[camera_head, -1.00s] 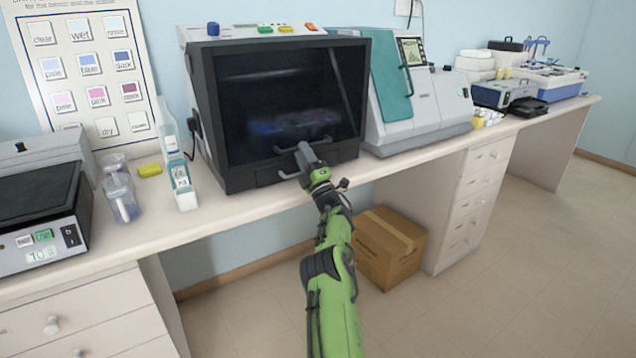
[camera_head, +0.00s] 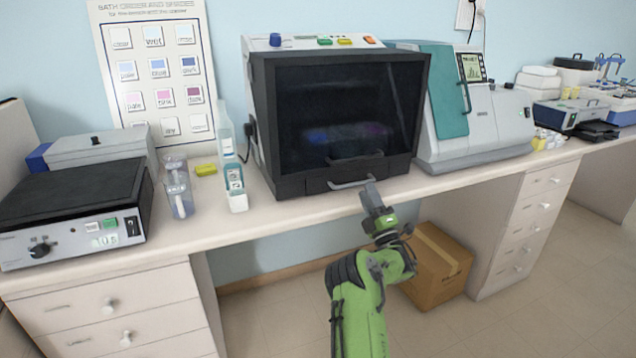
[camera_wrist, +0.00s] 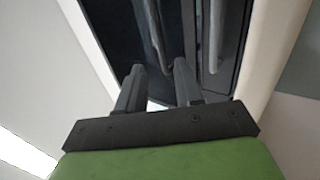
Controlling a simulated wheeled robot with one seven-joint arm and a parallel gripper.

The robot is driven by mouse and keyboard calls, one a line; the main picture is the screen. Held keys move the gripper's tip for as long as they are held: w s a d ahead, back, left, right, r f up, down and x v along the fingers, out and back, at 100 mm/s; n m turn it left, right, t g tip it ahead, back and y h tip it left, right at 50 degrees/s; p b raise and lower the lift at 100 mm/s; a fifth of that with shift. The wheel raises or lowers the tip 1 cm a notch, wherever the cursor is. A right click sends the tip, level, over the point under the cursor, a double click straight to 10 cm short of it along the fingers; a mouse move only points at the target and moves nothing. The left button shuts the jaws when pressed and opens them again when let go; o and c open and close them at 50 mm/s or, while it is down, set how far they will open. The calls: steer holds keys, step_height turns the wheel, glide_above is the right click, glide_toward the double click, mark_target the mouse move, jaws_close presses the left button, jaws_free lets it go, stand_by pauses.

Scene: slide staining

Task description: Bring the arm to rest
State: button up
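My green arm (camera_head: 360,300) reaches up from the bottom of the head view, bent toward the bench. My gripper (camera_head: 370,190) is at the bench's front edge, just in front of the lower right of the dark-windowed cabinet (camera_head: 287,187). In the wrist view the two fingers (camera_wrist: 158,75) stand apart with an empty gap between them. Beyond them are the cabinet's dark front (camera_wrist: 175,20) and a bar handle (camera_wrist: 216,35). The fingers appear clear of the handle, though the exact distance is hard to tell.
A cardboard box (camera_head: 440,270) stands on the floor under the bench. Open floor lies at the lower right.

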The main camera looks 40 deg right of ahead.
steer(key=w+a+r+m+g+h, duration=0.2)
steer(key=a+r+m+g+h, duration=0.3)
steer(key=r+m+g, duration=0.5)
steer(key=s+a+m+g+y, duration=0.1)
steer(key=s+a+m+y, duration=0.25)
steer(key=a, duration=0.75)
steer(key=s+a+m+g+y, duration=0.1)
steer(key=s+a+m+y, duration=0.2)
steer(key=a, duration=0.8)
steer(key=s+a+f+n+g+y, duration=0.1)
steer(key=s+a+f+g+y, duration=0.25)
steer(key=s+a, duration=0.7)
steer(key=s+a+f+n+g+y, duration=0.1)
steer(key=s+a+f+g+y, duration=0.15)
steer(key=s+a+f, duration=0.8)
steer(key=s+d+r+p, duration=0.1)
steer(key=s+r+p, duration=0.1)
steer(key=r+p, duration=0.5)
steer(key=s+d+r+p, duration=0.1)
steer(key=r+p, duration=0.6)
steer(key=r, duration=0.6)
steer(key=shift+s+d+h, duration=0.35)
steer(key=shift+s, duration=0.05)
